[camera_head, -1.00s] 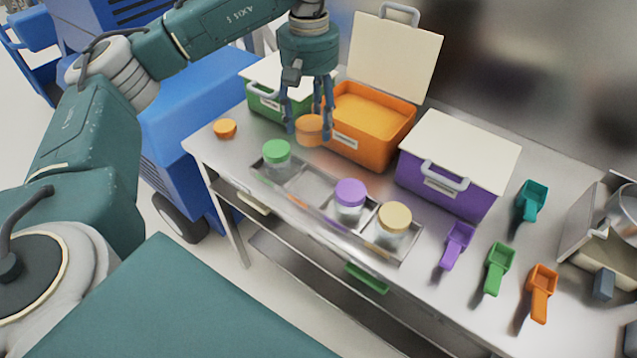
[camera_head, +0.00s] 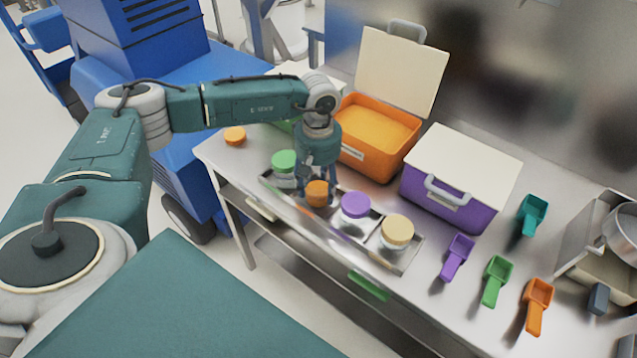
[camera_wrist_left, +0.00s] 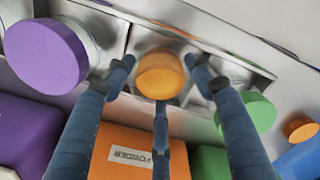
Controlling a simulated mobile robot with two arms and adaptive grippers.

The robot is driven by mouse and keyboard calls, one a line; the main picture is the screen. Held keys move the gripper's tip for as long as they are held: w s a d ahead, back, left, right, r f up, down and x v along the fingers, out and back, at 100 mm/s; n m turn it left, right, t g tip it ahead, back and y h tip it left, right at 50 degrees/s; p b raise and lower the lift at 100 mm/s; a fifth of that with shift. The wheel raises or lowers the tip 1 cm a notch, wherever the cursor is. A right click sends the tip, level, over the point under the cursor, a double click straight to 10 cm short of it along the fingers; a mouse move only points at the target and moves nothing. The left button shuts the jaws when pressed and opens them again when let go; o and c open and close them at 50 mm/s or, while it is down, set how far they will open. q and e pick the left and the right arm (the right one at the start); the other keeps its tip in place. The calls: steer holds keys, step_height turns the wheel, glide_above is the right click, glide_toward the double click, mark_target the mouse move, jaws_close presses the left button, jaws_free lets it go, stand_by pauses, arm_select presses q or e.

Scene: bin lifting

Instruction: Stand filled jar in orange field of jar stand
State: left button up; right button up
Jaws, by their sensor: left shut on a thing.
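My left gripper (camera_head: 317,184) is shut on the orange-topped jar (camera_head: 317,194). It holds the jar at the second compartment of the metal jar stand (camera_head: 402,263), between the green-lidded jar (camera_head: 284,163) and the purple-lidded jar (camera_head: 355,206). In the left wrist view the gripper's three fingers (camera_wrist_left: 163,75) surround the jar (camera_wrist_left: 160,76), with the empty-looking compartment around it. I cannot tell whether the jar's base touches the stand's floor. A tan-lidded jar (camera_head: 397,231) stands in the last compartment. My right gripper is not in view.
An open orange bin (camera_head: 367,158) and a closed purple bin (camera_head: 450,200) stand behind the stand. A green bin is mostly hidden by my arm. An orange lid (camera_head: 235,136) lies at the left table end. Purple, green, orange and teal scoops (camera_head: 532,212) lie right.

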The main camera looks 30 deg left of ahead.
mark_target(319, 181)
arm_select(q)
steer(key=shift+f, duration=0.2)
steer(key=o, duration=1.3)
steer(key=shift+r, duration=0.1)
steer(key=shift+o, duration=0.6)
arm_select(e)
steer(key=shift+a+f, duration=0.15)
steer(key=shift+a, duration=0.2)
arm_select(q)
steer(key=shift+r, duration=0.1)
steer(key=shift+r, duration=0.2)
steer(key=shift+r+b, duration=0.35)
step_height(319, 181, up, 11)
steer(key=b, duration=0.3)
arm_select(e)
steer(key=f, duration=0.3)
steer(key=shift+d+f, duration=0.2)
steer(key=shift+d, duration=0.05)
